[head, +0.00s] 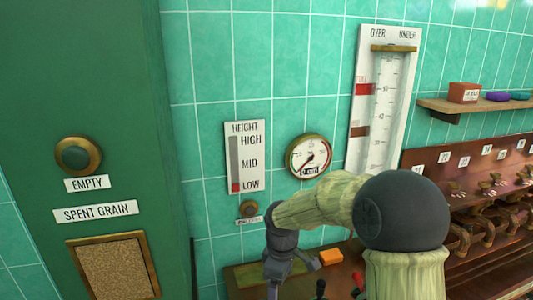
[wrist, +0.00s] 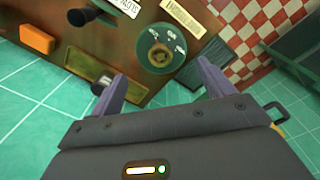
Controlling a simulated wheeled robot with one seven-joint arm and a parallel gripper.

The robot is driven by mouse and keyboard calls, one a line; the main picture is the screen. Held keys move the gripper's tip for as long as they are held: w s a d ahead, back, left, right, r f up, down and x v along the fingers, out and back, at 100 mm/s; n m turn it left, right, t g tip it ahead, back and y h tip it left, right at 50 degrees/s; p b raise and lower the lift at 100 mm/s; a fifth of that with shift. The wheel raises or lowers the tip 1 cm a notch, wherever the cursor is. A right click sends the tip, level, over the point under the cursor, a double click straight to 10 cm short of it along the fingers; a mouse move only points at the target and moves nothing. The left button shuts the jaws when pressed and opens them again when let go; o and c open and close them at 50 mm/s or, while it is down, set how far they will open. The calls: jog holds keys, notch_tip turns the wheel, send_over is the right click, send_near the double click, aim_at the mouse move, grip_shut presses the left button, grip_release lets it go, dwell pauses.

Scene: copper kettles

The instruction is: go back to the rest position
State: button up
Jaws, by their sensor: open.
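My gripper (head: 290,262) hangs at the end of my bent arm in the lower middle of the head view. In the wrist view my gripper (wrist: 160,82) shows two purple fingers spread apart with nothing between them. Beyond the fingers is a brown panel (wrist: 110,45) with a round green dial or knob (wrist: 161,50), apart from the fingers. My arm hides part of the wall and bench behind it in the head view.
A green cabinet (head: 85,25) with an EMPTY button (head: 78,155) stands at left. The tiled wall bears a height gauge (head: 245,157), a round dial (head: 309,156) and a tall scale (head: 383,100). An orange block (head: 331,257) lies near my gripper. A shelf (head: 475,107) and a rack (head: 480,190) are at right.

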jog(key=s+d+m+t, duration=0.2)
jog(key=s+d+m, duration=0.9)
jog(key=s+m, duration=0.2)
jog(key=shift+s+d, duration=0.35)
jog(key=shift+s, duration=0.9)
jog(key=shift+f, duration=0.1)
